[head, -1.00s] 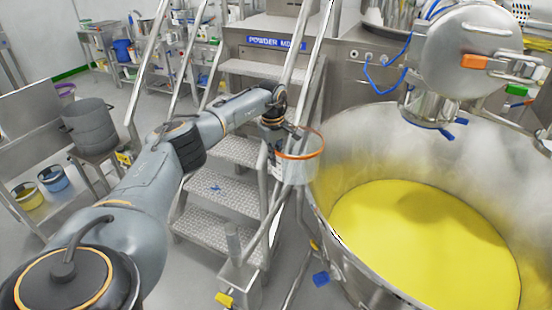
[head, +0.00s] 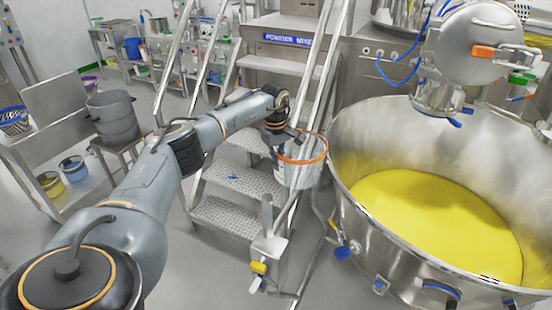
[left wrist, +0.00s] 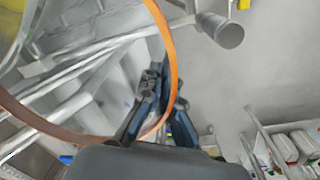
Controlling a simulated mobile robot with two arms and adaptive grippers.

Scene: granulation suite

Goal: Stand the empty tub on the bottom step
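A clear tub with an orange rim (head: 300,174) hangs from my left gripper (head: 286,137) in the head view, roughly upright, and looks empty. In the left wrist view the orange rim (left wrist: 171,60) runs between the fingers of the gripper (left wrist: 163,108), which are shut on it. Metal stairs with patterned treads stand behind my arm. The bottom step (head: 228,216) shows below and left of the tub, with its top bare. The tub is apart from this step, in front of the right handrail in the picture. My right gripper is not in view.
A small blue item (head: 233,178) lies on the step above. A large steel vat of yellow powder (head: 430,215) stands to the right. A steel post with a yellow part (head: 268,235) stands in front of the stairs. A steel pot (head: 113,117) is at left.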

